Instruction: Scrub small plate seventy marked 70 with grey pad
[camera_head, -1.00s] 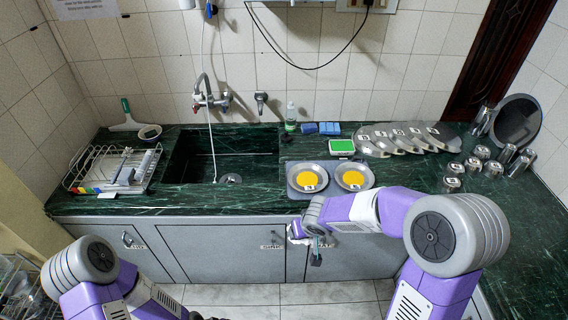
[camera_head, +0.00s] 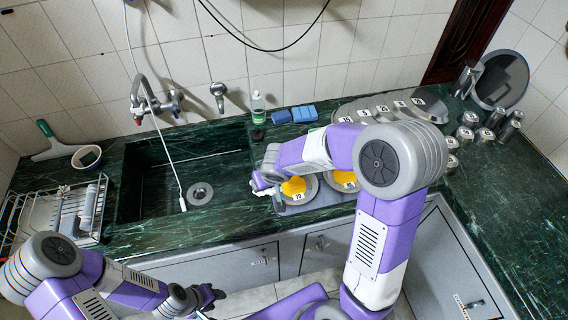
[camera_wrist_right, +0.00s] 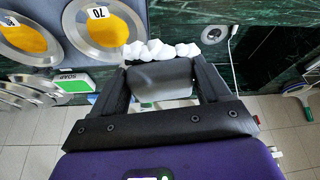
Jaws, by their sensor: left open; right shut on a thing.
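Small plate seventy (camera_wrist_right: 122,22), a steel plate with a yellow centre and a "70" label, lies on a grey mat beside the sink. It is the left plate (camera_head: 298,183) of two in the head view, partly covered by my right arm. My right gripper (camera_wrist_right: 162,85) is shut on the grey pad (camera_wrist_right: 160,78), with lumpy white material along its far edge. The pad is close beside the plate's rim; contact cannot be told. My left gripper (camera_head: 212,296) is open and empty, low in front of the cabinets.
A second yellow-centred plate (camera_wrist_right: 25,30) lies alongside. The sink (camera_head: 160,170) is left, with a dish rack (camera_head: 30,215) beyond. Steel plates (camera_head: 385,108) and steel cups (camera_head: 465,135) stand to the right.

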